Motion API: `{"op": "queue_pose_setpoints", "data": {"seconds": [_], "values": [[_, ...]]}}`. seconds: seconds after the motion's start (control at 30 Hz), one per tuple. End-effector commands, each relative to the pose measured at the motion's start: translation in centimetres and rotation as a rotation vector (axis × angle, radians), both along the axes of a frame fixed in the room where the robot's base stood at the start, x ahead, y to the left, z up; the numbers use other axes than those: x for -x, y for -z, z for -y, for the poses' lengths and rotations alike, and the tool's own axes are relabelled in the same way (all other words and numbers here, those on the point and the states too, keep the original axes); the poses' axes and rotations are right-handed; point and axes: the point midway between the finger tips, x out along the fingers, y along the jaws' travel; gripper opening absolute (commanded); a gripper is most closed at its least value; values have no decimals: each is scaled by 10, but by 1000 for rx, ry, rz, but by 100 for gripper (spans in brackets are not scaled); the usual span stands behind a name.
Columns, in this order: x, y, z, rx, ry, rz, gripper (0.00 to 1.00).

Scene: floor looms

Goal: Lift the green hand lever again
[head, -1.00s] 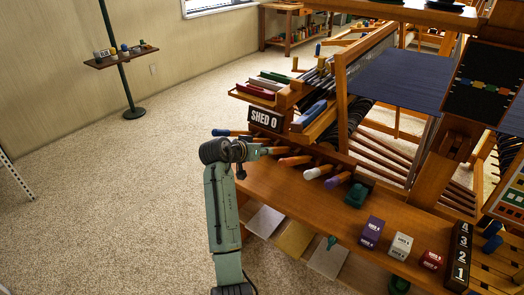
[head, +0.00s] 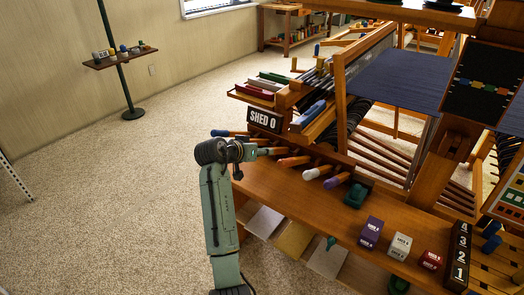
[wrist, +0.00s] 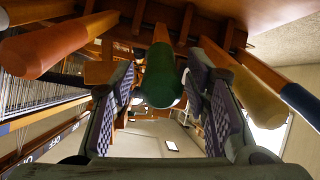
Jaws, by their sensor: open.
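The green hand lever's rounded handle (wrist: 160,78) is in the middle of the wrist view, end toward me. My gripper (wrist: 163,108) is open, with one patterned finger pad on each side of the handle. No clear contact between pads and handle shows, and I cannot tell how deep the handle sits between them. In the head view my gripper (head: 262,151) is at the left end of the row of levers on the loom, and the green handle is hidden or too small there.
In the wrist view an orange handle (wrist: 45,48) is close on the left, and a cream handle (wrist: 258,98) and a blue handle (wrist: 302,104) on the right. White (head: 317,172) and purple (head: 336,181) levers and a SHED 0 sign (head: 264,120) are nearby. Carpet (head: 110,190) is clear on the left.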

Motion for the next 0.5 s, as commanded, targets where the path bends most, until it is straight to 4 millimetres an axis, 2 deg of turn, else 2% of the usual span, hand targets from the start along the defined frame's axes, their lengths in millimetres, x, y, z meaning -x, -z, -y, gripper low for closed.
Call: {"op": "queue_pose_setpoints", "data": {"seconds": [0.3,0.5], "values": [[46,-36,-35,-1,-3,4,43],[67,-50,-49,0,-1,2,43]]}}
